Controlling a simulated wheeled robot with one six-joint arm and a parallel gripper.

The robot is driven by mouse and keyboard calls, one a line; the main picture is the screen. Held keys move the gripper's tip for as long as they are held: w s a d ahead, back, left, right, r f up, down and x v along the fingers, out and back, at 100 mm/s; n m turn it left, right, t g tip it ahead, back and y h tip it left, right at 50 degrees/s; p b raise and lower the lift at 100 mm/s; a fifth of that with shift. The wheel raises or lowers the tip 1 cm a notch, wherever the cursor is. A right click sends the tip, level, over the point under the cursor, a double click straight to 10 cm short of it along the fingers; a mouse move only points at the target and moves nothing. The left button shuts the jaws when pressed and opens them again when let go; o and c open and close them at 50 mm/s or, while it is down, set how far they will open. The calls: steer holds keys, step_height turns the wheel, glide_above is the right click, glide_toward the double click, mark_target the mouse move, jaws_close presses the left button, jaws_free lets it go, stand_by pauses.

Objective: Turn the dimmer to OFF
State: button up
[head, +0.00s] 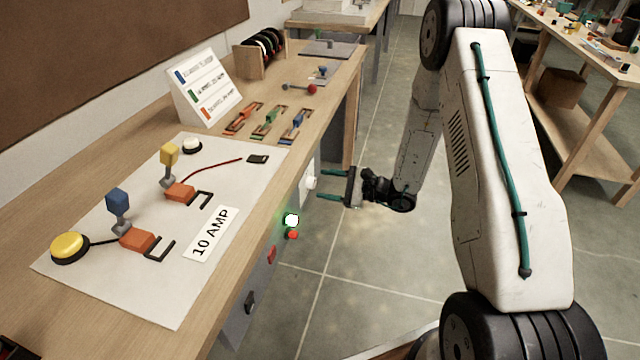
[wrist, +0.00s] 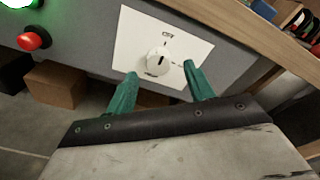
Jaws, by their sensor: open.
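The dimmer (wrist: 158,62) is a round white knob with a dark pointer line, on a white plate (wrist: 190,37) with small lettering too blurred to read fully. In the head view the dimmer (head: 310,183) sticks out from the front panel under the bench edge. My gripper (wrist: 162,78) is open, with two green fingers pointing at the plate. Its fingertips lie below and to either side of the knob in the wrist view. In the head view my gripper (head: 320,184) is a little right of the knob, apparently apart from it.
A lit green-white lamp (head: 292,220) and a red button (head: 293,235) sit on the panel near the dimmer. A red switch (head: 271,254) and a dark switch (head: 250,301) are lower along it. The wooden bench top (head: 320,100) overhangs above.

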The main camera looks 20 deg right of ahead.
steer(key=shift+v, duration=2.6)
